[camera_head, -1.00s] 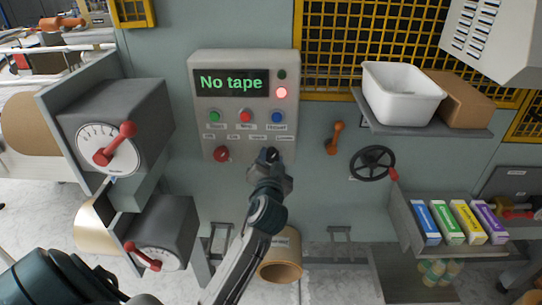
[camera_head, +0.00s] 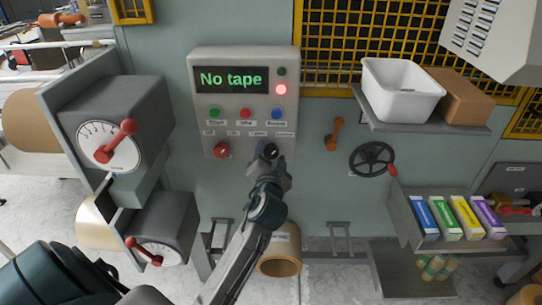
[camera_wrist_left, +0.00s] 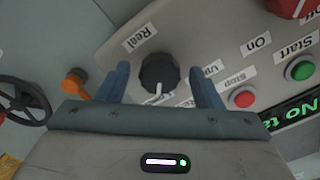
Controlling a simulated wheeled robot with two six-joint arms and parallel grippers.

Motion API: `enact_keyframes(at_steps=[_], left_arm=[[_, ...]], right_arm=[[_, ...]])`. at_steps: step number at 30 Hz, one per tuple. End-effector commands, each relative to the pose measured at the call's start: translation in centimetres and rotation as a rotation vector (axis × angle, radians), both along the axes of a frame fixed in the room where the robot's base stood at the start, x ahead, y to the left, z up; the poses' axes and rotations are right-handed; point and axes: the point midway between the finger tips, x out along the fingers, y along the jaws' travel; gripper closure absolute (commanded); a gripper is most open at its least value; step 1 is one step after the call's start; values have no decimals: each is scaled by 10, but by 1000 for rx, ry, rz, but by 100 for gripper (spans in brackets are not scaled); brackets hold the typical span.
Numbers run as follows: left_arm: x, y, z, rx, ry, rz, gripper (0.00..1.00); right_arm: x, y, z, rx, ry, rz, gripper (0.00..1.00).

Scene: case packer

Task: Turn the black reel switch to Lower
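The black reel switch (camera_head: 270,150) is a round knob at the lower right of the grey control panel (camera_head: 244,56). In the left wrist view the knob (camera_wrist_left: 160,72) has a white pointer mark directed down in the picture, towards a label mostly hidden by my gripper. A "Reel" label and a label starting "Up" show beside it. My left gripper (camera_head: 268,166) is at the knob. In the left wrist view its fingers (camera_wrist_left: 162,86) are apart, one on each side of the knob, with visible gaps. My right gripper is not in view.
A red knob (camera_head: 222,150) sits left of the switch, with green (camera_head: 214,113), red (camera_head: 246,113) and blue (camera_head: 277,113) buttons above. The display (camera_head: 232,79) reads "No tape". An orange handle (camera_head: 335,134) and black handwheel (camera_head: 372,160) are to the right.

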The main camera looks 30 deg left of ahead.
Motion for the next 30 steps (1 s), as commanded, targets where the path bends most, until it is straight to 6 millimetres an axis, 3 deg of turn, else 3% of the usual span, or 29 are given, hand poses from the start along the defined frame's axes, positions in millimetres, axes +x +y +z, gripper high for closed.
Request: enact_keyframes(at_steps=[10, 21, 30], left_arm=[[-8, -5, -3, -4, 1, 0, 40], [-65, -41, -5, -7, 0, -1, 40], [-89, -55, -2, -3, 1, -1, 40]], right_arm=[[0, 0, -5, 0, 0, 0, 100], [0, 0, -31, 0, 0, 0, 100], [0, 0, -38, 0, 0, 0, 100]])
